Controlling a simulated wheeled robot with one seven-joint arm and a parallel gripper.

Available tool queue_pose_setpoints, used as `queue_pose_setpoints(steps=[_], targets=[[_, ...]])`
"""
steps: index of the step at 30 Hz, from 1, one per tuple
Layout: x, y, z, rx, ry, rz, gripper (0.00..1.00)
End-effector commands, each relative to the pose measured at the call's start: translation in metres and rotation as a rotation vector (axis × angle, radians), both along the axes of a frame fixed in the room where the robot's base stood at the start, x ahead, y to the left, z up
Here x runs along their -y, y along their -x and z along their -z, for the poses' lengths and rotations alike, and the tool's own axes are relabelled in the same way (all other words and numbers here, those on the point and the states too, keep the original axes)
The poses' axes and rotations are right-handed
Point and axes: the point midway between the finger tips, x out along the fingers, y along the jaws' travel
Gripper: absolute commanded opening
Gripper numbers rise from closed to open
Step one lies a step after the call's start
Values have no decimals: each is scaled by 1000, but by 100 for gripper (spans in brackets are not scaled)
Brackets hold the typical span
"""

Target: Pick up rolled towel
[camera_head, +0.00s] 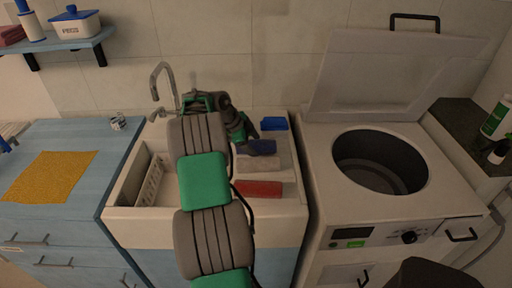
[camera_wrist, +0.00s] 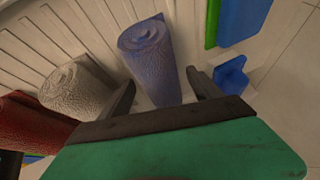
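Three rolled towels lie side by side on the ribbed draining board of the sink. The blue rolled towel (camera_wrist: 146,58) is between the two dark fingers of my open gripper (camera_wrist: 160,76) in the wrist view, with a visible gap at the right finger. I cannot tell whether the left finger touches it. The beige rolled towel (camera_wrist: 78,88) and the red rolled towel (camera_wrist: 32,122) lie to its left. In the head view, my arm and gripper (camera_head: 250,146) partly cover the blue towel (camera_head: 264,147); the beige (camera_head: 260,166) and red (camera_head: 258,188) ones are nearer the front.
A small blue object (camera_head: 274,123) stands behind the towels, close to the right finger in the wrist view (camera_wrist: 230,75). The tap (camera_head: 157,82) and a white rack (camera_head: 151,182) are on the left. The top-loading washer (camera_head: 315,175) stands right, its lid up.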

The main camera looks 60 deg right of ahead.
Motion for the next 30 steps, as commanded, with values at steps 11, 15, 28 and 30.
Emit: queue_pose_setpoints(steps=[11,15,28,30], targets=[[0,0,0,0,0,-1,41],[0,0,0,0,0,-1,30],[0,-1,-1,0,1,0,0],[0,-1,-1,0,1,0,0]])
